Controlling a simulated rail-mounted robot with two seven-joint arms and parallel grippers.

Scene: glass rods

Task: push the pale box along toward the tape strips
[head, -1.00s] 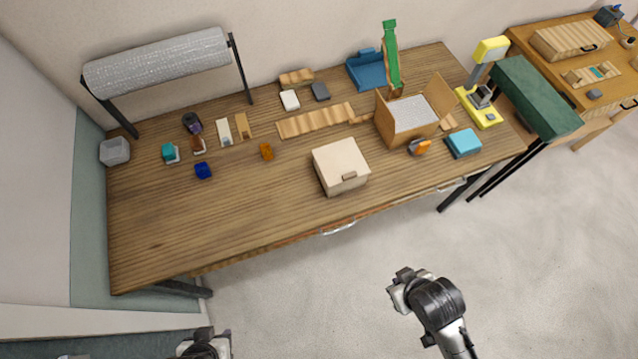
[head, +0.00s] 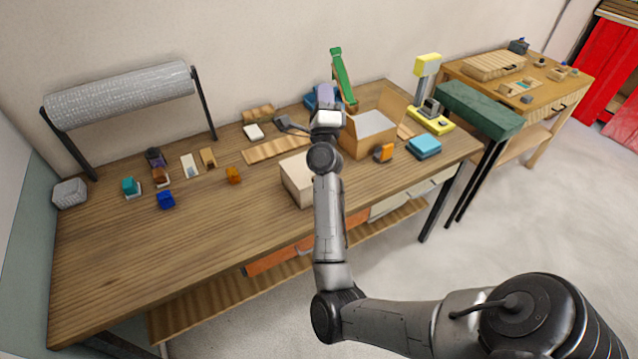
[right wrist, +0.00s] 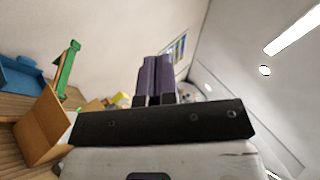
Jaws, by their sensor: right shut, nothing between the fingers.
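The pale box (head: 294,179) sits on the wooden workbench, right of its middle and near the front edge. My right arm hides its right side. My right gripper (head: 324,95) is in front of the head camera, raised and beyond the pale box in the picture, beside the open carton. Its purple fingers also show in the right wrist view (right wrist: 155,78), pressed together with nothing between them. I cannot make out tape strips for certain. My left gripper is out of view.
An open cardboard carton (head: 371,143) stands right of my right arm, with an orange item (head: 383,153) and a blue box (head: 424,146) nearby. A wooden strip (head: 270,151) lies behind the pale box. The bench's left front is bare.

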